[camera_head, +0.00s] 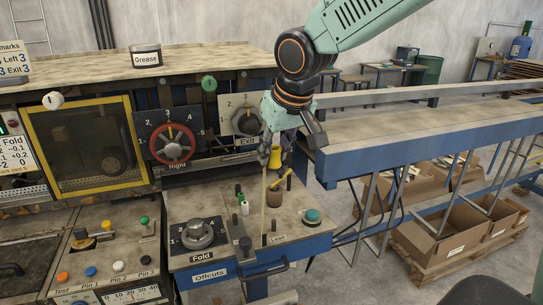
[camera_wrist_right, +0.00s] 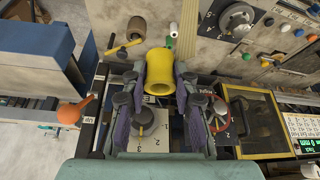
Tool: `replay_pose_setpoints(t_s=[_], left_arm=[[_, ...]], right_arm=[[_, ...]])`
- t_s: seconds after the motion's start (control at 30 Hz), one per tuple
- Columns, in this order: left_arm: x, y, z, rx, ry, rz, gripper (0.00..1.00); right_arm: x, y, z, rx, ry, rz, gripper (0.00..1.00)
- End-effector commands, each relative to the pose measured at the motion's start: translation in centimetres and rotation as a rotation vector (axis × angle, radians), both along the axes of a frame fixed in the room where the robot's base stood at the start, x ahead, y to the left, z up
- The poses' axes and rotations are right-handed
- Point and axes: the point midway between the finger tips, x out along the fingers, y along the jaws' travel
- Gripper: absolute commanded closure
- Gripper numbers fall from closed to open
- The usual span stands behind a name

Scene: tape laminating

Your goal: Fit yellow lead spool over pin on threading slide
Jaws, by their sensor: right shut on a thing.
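My right gripper (camera_head: 272,150) is shut on the yellow lead spool (camera_head: 276,158), held above the bench panel. In the right wrist view, the yellow spool (camera_wrist_right: 160,72) is a flanged cylinder with an open bore, held between the two fingers of my gripper (camera_wrist_right: 168,78). A thin tan upright rod or strip (camera_head: 264,208) stands below the spool, by the Lead label (camera_head: 278,238). I cannot tell whether it is the pin or touches the spool. The threading slide is not clearly distinguishable. My left gripper is not in view.
The Exit dial (camera_head: 246,121) is behind my gripper. A blue-edged conveyor table (camera_head: 430,136) lies to the right.

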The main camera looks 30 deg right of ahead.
Motion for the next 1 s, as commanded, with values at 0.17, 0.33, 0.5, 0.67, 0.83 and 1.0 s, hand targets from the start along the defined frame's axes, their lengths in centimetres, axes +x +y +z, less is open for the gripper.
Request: replay_pose_setpoints(t_s=[0.17, 0.33, 0.5, 0.67, 0.83, 1.0], left_arm=[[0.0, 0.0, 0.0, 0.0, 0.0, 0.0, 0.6], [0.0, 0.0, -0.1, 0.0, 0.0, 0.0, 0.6], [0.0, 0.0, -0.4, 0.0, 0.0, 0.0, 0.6], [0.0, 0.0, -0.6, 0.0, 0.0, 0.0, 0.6], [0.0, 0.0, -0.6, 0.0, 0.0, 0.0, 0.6], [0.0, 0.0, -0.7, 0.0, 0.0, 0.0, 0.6]], right_arm=[[0.0, 0.0, 0.0, 0.0, 0.0, 0.0, 0.89], [-0.3, 0.1, -1.5, 0.001, 0.004, 0.003, 0.89], [-0.1, 0.9, -5.0, -0.004, 0.007, -0.014, 0.89], [0.7, 2.9, -7.4, -0.001, 0.004, 0.047, 0.89], [1.5, 4.2, -8.3, 0.002, 0.002, 0.121, 0.89], [2.5, 5.5, -8.8, 0.001, 0.001, 0.21, 0.89]])
